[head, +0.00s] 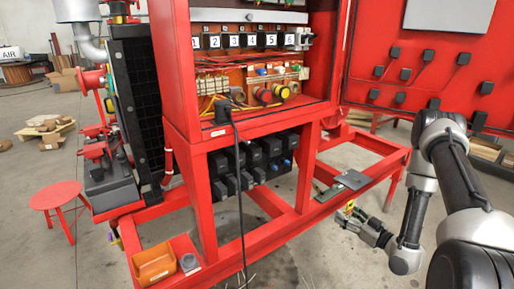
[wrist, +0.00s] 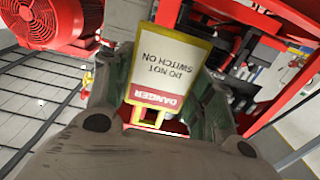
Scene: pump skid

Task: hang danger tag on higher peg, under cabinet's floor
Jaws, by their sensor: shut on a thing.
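The danger tag (wrist: 166,67) fills the middle of the wrist view, a white plate with a yellow border, a red DANGER band and the words DO NOT SWITCH ON, upside down in the picture. My gripper (wrist: 165,95) is shut on it, one finger at each side. In the head view my gripper (head: 353,221) is at the right, low beside the skid frame, with the tag (head: 348,207) a small yellow patch at its tip. The red cabinet (head: 262,124) stands open to the left of it. I cannot make out the pegs under its floor.
Black boxes (head: 252,160) fill the space below the cabinet floor. A black cable (head: 240,190) hangs in front. A grey plate (head: 352,180) lies on the red frame. An orange bin (head: 154,264) sits at lower left, a red stool (head: 56,196) further left.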

